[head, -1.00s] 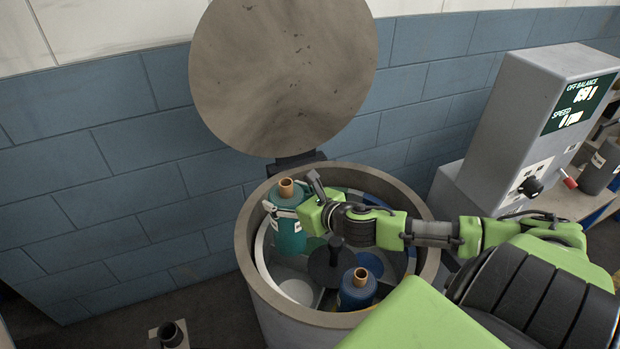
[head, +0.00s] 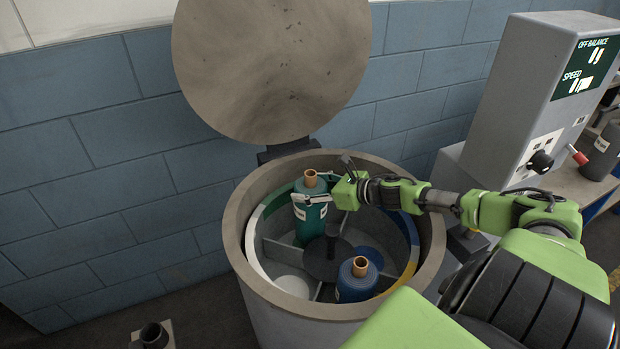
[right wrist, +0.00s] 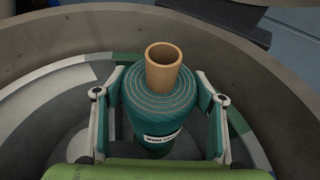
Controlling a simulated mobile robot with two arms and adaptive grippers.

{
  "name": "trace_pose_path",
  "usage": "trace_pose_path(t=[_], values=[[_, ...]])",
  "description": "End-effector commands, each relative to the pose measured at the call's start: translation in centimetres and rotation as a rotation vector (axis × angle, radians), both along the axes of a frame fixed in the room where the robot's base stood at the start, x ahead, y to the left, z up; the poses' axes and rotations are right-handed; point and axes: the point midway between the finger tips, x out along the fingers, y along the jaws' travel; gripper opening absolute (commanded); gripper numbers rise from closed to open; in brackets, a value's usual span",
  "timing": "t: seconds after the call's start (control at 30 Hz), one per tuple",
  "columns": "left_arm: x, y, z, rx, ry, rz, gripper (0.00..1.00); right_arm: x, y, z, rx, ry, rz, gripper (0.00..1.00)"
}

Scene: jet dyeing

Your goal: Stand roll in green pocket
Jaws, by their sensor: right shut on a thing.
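A teal roll (head: 311,222) with a tan core tube and a white label stands nearly upright inside the round drum, at the back left of its hub. My right gripper (head: 314,198) is shut on it, one finger on each side. In the right wrist view the same roll (right wrist: 158,108) sits between the two fingers (right wrist: 160,105). Green rim marking (right wrist: 126,57) shows behind the roll. The roll's lower end is hidden, so I cannot tell whether it touches the pocket floor. My left gripper is not in view.
A blue roll (head: 358,282) stands in the front right pocket. The drum wall (head: 240,262) surrounds the pockets, and a dark hub (head: 328,256) stands in the middle. The round lid (head: 270,70) is raised behind. A control box (head: 520,110) stands at right.

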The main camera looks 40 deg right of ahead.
Motion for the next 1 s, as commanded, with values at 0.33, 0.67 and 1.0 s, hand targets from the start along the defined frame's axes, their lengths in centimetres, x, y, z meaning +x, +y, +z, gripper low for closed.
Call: trace_pose_path(t=[0.33, 0.67, 1.0], values=[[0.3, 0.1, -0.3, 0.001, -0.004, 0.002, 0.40, 0.1, 0.0, -4.0, 0.002, -0.004, -0.003, 0.11], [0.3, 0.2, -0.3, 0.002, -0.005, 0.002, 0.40, 0.1, 0.0, -5.3, -0.001, -0.003, 0.000, 0.11], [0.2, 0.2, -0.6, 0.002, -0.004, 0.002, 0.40, 0.0, 0.0, -5.8, -0.001, 0.000, -0.001, 0.81]])
